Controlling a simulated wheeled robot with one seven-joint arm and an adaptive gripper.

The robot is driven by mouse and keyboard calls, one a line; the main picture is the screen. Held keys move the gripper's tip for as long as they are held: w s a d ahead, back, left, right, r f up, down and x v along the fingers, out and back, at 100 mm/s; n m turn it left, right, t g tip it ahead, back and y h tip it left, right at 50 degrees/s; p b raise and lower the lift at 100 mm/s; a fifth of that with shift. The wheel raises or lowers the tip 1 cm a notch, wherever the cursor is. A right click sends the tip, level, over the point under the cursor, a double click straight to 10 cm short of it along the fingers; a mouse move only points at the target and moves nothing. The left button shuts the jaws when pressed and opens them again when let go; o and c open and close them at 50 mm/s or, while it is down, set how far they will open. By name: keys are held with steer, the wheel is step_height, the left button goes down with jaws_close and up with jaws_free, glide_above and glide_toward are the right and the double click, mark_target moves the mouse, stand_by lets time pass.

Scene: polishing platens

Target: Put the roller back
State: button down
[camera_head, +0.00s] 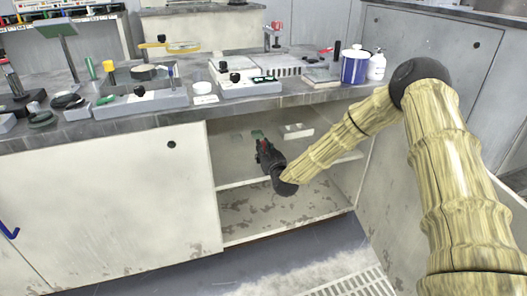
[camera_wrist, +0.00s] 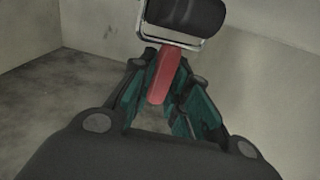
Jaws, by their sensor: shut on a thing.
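The roller shows in the wrist view, with a dark drum (camera_wrist: 187,14) in a metal frame and a red handle (camera_wrist: 163,76). My gripper (camera_wrist: 160,85) is shut on the red handle, with its green-lined fingers on either side. In the head view my gripper (camera_head: 262,143) reaches inside the open cupboard (camera_head: 285,206) under the bench, above its lower shelf board. The roller is mostly hidden by my gripper in the head view; only small dark and red parts show near the fingers.
The bench top (camera_head: 300,97) lies above the opening. A white block (camera_head: 297,131) sits inside the cupboard, right of my gripper. The cupboard has side walls close by. A blue-and-white pot (camera_head: 355,66) and white bottle (camera_head: 376,66) stand on the bench. The cupboard floor looks clear.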

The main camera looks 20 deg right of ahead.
steer(key=shift+r, duration=0.15)
steer(key=c, duration=1.4)
jaws_free()
steer(key=shift+o, duration=0.2)
